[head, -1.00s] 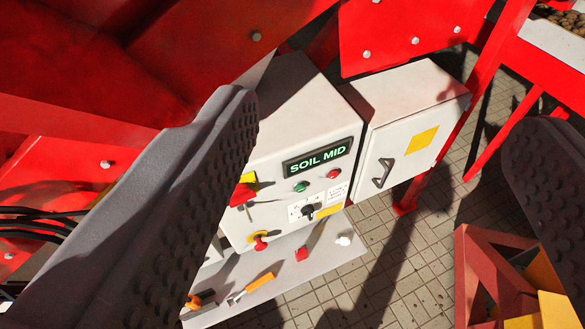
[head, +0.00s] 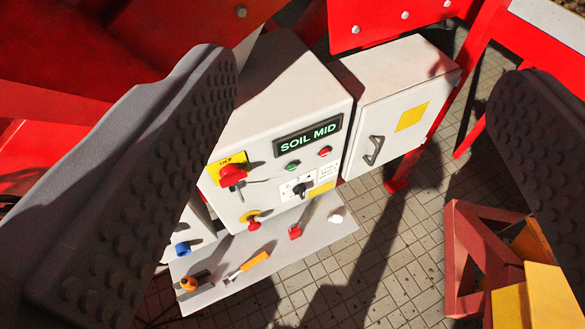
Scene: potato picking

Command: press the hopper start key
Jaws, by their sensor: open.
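A white control box (head: 285,85) with a "SOIL MID" display (head: 308,138) stands between the fingers of my gripper (head: 365,75). The gripper is open and empty, apart from the box face. Below the display are a green button (head: 292,166) and a red button (head: 325,151). Under them is a black selector (head: 300,190) on a white plate. A red rotary switch (head: 231,175) on a yellow plate is at the left. A red emergency button (head: 252,223) is lower down. No label reading "hopper start" is legible, so I cannot tell which is that key.
A grey shelf (head: 215,290) under the box holds an orange-handled tool (head: 250,264), a red piece (head: 295,232) and other small items. A white cabinet (head: 395,100) with a handle stands to the right. Red machine frames surround them.

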